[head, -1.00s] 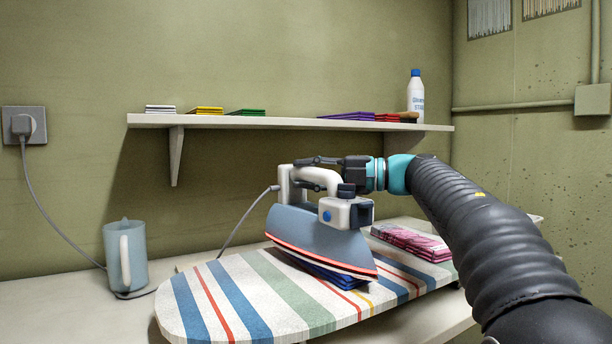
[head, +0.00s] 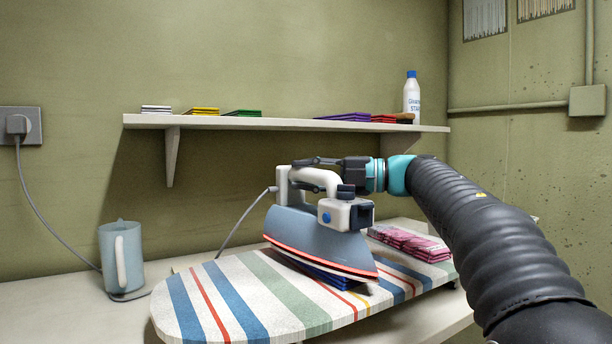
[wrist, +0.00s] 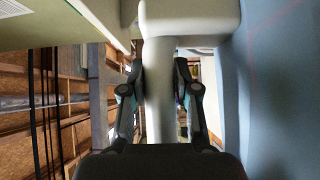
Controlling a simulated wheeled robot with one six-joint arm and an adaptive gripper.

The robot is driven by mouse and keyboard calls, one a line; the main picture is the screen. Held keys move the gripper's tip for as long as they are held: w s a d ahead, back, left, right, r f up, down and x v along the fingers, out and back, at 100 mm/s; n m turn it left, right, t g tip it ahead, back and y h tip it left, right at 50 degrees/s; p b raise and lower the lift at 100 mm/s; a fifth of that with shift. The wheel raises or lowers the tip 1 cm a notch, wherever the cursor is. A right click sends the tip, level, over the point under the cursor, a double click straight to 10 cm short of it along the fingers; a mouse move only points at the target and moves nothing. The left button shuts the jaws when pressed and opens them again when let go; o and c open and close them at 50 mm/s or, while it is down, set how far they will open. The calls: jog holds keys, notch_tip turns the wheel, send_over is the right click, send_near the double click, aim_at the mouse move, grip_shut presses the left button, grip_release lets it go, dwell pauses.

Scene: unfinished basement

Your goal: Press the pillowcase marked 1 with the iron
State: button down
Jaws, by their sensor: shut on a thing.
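The iron (head: 315,233) has a blue-grey body, a red line above its sole and a white handle. My gripper (head: 312,167) is shut on this handle; the wrist view shows both fingers on either side of the white handle (wrist: 160,100). The iron rests over, or hovers just above, a folded blue cloth (head: 328,279) on the striped ironing board (head: 225,300); I cannot tell if they touch. The iron hides most of this cloth. A folded pink patterned stack (head: 410,241) lies farther back on the board. I can read no number on either.
A grey-blue jug (head: 121,258) stands left of the board. The iron's cord (head: 240,223) runs down behind the board. A wall shelf (head: 270,123) above holds several folded coloured cloths and a white bottle (head: 411,100). The board's left end is bare.

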jog(key=shift+w+a+p, duration=0.5)
jog(key=shift+w+p, duration=0.2)
jog(key=shift+w+a+p, duration=0.5)
jog(key=shift+w+p, duration=0.2)
dwell(0.8)
jog(key=shift+s+d+b, duration=0.3)
jog(key=shift+s+d, duration=0.15)
jog(key=shift+s, duration=0.15)
dwell(0.6)
dwell(0.8)
jog(key=shift+r+p, duration=1.85)
jog(key=shift+r, duration=2.75)
